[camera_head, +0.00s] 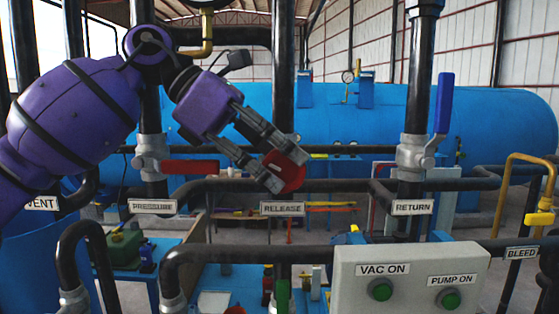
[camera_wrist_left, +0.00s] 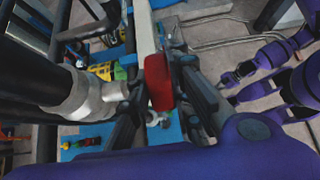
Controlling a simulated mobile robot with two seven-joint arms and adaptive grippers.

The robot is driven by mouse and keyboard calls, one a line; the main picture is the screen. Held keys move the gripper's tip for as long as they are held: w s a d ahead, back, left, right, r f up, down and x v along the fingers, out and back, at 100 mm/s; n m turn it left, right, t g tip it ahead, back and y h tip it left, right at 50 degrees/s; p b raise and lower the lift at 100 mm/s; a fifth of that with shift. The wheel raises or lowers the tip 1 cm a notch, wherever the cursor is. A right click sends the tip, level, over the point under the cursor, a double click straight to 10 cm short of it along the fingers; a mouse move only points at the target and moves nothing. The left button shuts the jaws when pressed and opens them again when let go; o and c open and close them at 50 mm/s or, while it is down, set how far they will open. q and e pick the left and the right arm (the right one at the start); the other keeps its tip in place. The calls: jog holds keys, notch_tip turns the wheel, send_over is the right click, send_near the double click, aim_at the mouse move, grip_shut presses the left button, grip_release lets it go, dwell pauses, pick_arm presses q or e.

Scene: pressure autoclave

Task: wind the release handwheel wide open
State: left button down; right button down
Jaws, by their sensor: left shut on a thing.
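The release handwheel (camera_head: 291,178) is a red piece at the release pipe, just above the white RELEASE label (camera_head: 282,208). My left gripper (camera_head: 283,168) reaches it from the upper left, with its fingers shut on the red wheel. In the left wrist view the red wheel (camera_wrist_left: 158,82) shows between the two dark fingers (camera_wrist_left: 157,100). The fingers hide part of the wheel, and I cannot tell how far it is turned. At the right of the wrist view are purple arm links of mine with a grey end, which may be my right gripper (camera_wrist_left: 232,78); its jaws are unclear.
A red lever (camera_head: 190,167) sits on the PRESSURE pipe to the left; a blue lever (camera_head: 444,103) stands upright on the RETURN pipe to the right. A grey button box (camera_head: 410,262) with two green buttons stands in front. Dark pipes cross below the wheel. A large blue tank (camera_head: 370,110) lies behind.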

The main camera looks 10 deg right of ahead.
pick_arm(q)
jog(key=shift+a+f+h, duration=0.1)
jog(key=shift+h, duration=0.5)
jog(key=c, duration=1.6)
grip_release()
jog(key=v, duration=1.2)
jog(key=shift+w+a+f, duration=0.1)
